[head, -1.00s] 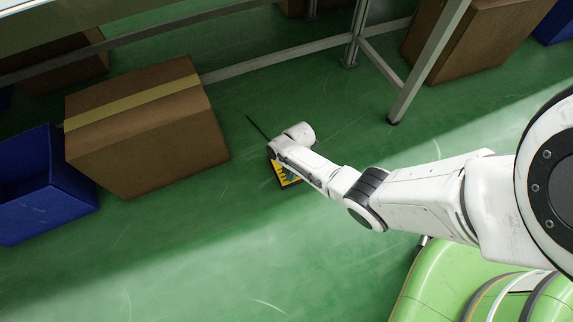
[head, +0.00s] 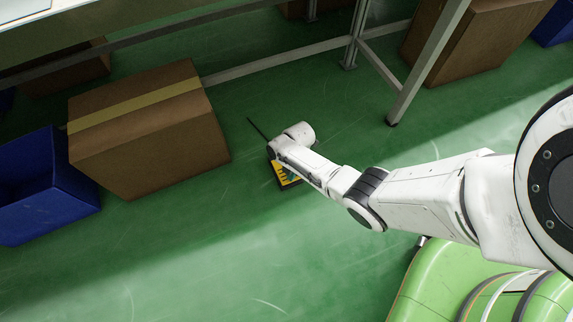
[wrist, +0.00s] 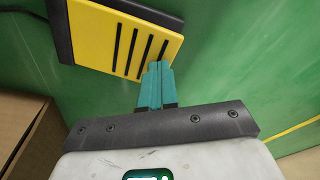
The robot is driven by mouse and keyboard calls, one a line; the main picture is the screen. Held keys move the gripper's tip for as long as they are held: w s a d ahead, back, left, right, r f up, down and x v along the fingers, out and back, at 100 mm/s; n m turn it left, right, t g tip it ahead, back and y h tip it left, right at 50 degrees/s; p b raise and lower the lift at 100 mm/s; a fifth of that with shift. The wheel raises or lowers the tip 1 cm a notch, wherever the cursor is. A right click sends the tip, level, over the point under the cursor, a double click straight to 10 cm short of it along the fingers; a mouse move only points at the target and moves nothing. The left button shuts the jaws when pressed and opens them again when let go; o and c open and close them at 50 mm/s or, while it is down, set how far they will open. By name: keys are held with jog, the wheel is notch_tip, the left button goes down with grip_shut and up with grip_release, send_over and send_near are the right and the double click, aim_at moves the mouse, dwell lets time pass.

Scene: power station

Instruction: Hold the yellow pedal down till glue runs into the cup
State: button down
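The yellow pedal (wrist: 118,38) has black stripes and a dark base. It lies on the green floor, and in the head view only a corner of the pedal (head: 284,174) shows beneath my arm. My gripper (wrist: 158,68) has teal fingers, which are together with nothing seen between them. The fingertips overlap the pedal's striped face near its lower edge in the wrist view. I cannot tell whether they touch it or press it down. In the head view the fingers are mostly hidden by my wrist. No cup or glue shows in either view.
A cardboard box (head: 150,140) with yellow tape and a blue bin (head: 45,195) stand left of the pedal. A black cable (head: 258,129) runs from the pedal. A metal table leg (head: 428,65) stands behind, to the right. The floor in front (head: 220,265) is clear.

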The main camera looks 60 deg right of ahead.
jog(key=shift+r+p, duration=3.05)
jog(key=shift+r, duration=0.3)
jog(key=shift+w+a, duration=0.1)
jog(key=shift+a, duration=0.15)
jog(key=w+a+r+m, duration=0.2)
jog(key=a+r+m, duration=0.25)
jog(key=a, duration=0.65)
jog(key=s+a+r+m, duration=0.4)
jog(key=s+r+m, duration=0.1)
jog(key=r, duration=0.2)
jog(key=s+d+r+m+h, duration=0.2)
jog(key=s+d+r+m, duration=0.2)
jog(key=s+r+m, duration=0.65)
notch_tip(320, 180, up, 39)
jog(key=n+p, duration=0.2)
jog(key=p, duration=3.3)
jog(key=shift+s+f+t, duration=0.15)
jog(key=shift+s+t, duration=0.1)
jog(key=shift+t, duration=0.15)
